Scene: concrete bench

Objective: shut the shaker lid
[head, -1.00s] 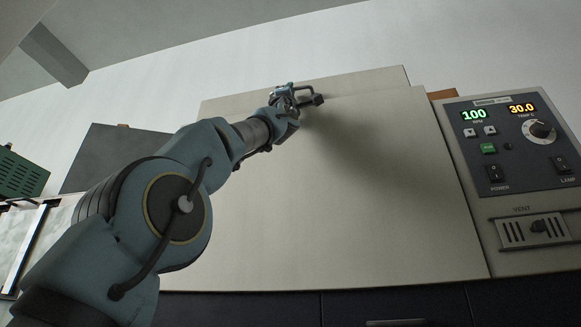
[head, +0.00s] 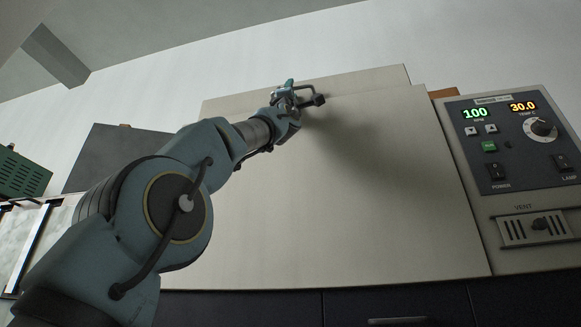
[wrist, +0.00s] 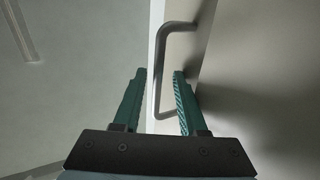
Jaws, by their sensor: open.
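The shaker (head: 370,230) is a big pale cabinet that fills the middle of the head view. A pale slab (head: 375,80), which looks like part of the lid, shows along its top; how far the lid is open I cannot tell. A grey bar handle (wrist: 160,65) stands on a pale edge in the wrist view, and it shows small in the head view (head: 306,88). My gripper (wrist: 159,73) is open, with one teal finger on each side of the handle's bar. In the head view my gripper (head: 287,92) is at the handle, partly hidden by my wrist.
A control panel (head: 515,150) with lit displays, a dial and switches is at the right, above a vent (head: 537,229). A dark grey panel (head: 115,155) and a green slotted box (head: 22,173) are at the left. Dark drawer fronts (head: 400,305) lie below the shaker.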

